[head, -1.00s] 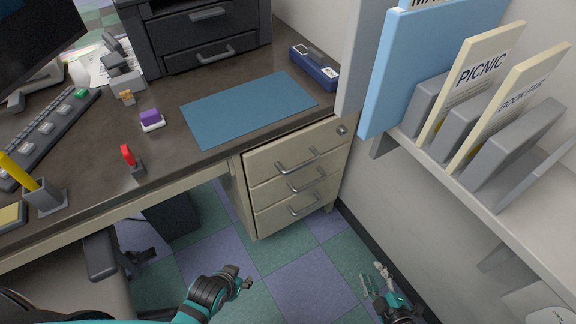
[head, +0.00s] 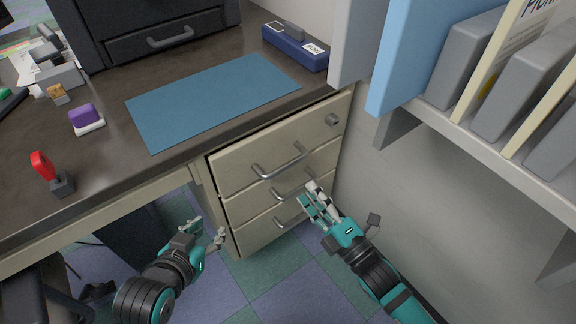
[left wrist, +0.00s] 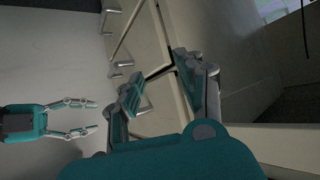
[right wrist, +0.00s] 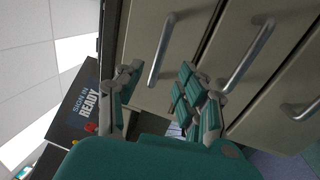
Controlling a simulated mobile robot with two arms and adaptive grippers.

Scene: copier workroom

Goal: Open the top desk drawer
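The top desk drawer (head: 238,155) is a beige front under the desk's right end, with a metal bar handle (head: 280,163) and a round lock (head: 332,120). It looks shut. My right gripper (head: 312,192) is open and empty in front of the drawers, right of and below the top handle. In the right wrist view the top handle (right wrist: 161,50) appears between its spread fingertips (right wrist: 160,72); I see no contact. My left gripper (head: 207,228) is open and empty, low at the left of the drawers. It also shows open in the left wrist view (left wrist: 152,68).
Two lower drawers with similar handles (head: 290,217) sit below. A wall shelf (head: 470,128) with binders juts out at the right above my right arm. The desk top holds a blue mat (head: 210,100), a blue stapler-like item (head: 296,47) and a red-handled stamp (head: 52,175).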

